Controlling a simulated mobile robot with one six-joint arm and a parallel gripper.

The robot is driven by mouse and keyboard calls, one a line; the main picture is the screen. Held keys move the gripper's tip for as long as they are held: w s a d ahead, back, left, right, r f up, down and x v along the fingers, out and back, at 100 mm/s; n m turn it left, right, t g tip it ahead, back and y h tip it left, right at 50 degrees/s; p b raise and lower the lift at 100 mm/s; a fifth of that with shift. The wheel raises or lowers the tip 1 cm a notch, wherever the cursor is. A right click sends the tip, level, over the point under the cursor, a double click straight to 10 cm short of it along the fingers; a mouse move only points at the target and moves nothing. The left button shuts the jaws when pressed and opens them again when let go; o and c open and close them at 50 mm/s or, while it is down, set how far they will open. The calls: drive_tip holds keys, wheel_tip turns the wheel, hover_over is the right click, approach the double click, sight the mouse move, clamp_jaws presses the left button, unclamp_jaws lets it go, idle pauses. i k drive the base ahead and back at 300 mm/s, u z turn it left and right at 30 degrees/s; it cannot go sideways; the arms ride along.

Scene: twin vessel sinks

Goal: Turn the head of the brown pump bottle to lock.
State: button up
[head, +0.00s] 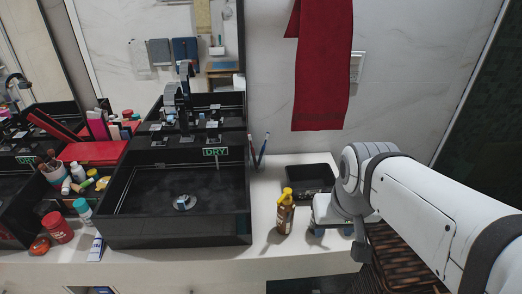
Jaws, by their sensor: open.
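The brown pump bottle (285,218) stands upright on the white counter, right of the right-hand black basin. Its yellow pump head (287,193) is on top, and the fine direction of its nozzle is too small to tell. My gripper (315,226) is just right of the bottle at about the height of its body, with a small gap showing between them. It is open and not around the bottle. Its fingers are small and partly hidden by my own wrist.
A black tray (310,175) sits behind the bottle, with toothbrushes (262,150) to its left. The black vessel sink (180,235) has a DRY label. Toiletries, including a red jar (57,228), crowd the left. A wicker basket (398,262) is below my arm. A red towel (321,65) hangs behind.

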sight(287, 191)
drive_tip(key=z, duration=1.7)
drive_tip(key=k, duration=1.15)
drive_tip(key=u, duration=1.15)
drive_tip(key=i, duration=1)
drive_tip(key=u, duration=0.05)
